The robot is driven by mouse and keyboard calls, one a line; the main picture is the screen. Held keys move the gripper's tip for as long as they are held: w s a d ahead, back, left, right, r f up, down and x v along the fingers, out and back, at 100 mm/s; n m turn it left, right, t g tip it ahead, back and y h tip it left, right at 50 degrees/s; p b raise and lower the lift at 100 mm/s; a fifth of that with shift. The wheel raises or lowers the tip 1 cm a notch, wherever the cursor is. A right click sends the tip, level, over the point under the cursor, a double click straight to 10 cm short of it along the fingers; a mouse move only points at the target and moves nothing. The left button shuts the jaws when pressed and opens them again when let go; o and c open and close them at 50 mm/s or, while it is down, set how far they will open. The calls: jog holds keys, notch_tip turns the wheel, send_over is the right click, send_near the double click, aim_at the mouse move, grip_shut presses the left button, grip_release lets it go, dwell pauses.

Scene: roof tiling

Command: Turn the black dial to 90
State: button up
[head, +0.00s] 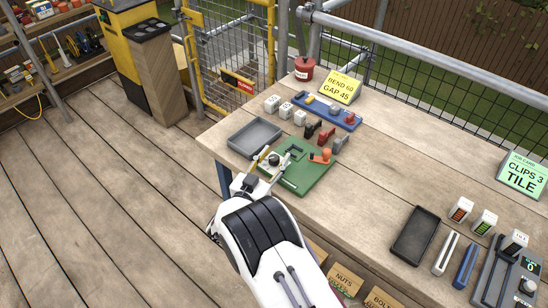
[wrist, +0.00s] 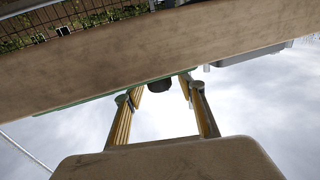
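A small black round dial (head: 273,158) stands on the green board (head: 305,178) at the near left part of the bench. My gripper (head: 262,165) is at the board's left corner, close beside this dial. In the wrist view, the yellow fingers of my gripper (wrist: 161,86) are spread apart. A dark round knob (wrist: 159,85), which looks like the dial, shows in the gap between their tips. I see space on both sides of it and cannot tell its depth. No dial marks are readable.
A grey tray (head: 255,137) lies just behind my gripper. Red, dark and orange pieces (head: 322,155) stand on the board's far side. A blue rack (head: 327,112) and white blocks (head: 285,110) are behind. A black tray (head: 415,236) lies right; the bench between is clear.

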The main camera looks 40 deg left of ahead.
grip_shut()
jog(key=c, duration=1.1)
grip_release()
jog(key=shift+w+a+r+m+t+h, duration=0.1)
jog(key=shift+r+m+t+h, duration=0.05)
jog(key=shift+m+h, duration=1.05)
jog(key=shift+w+a+r+m+t+h, duration=0.15)
jog(key=shift+m+h, duration=0.55)
jog(key=shift+h, duration=0.9)
jog(key=shift+s+d+m+h, duration=0.1)
jog(key=shift+s+m+h, duration=0.1)
jog(key=shift+m+h, duration=0.5)
grip_shut()
jog(key=shift+f, duration=0.1)
jog(key=o, duration=1.1)
grip_release()
jog(key=shift+d+f, duration=0.1)
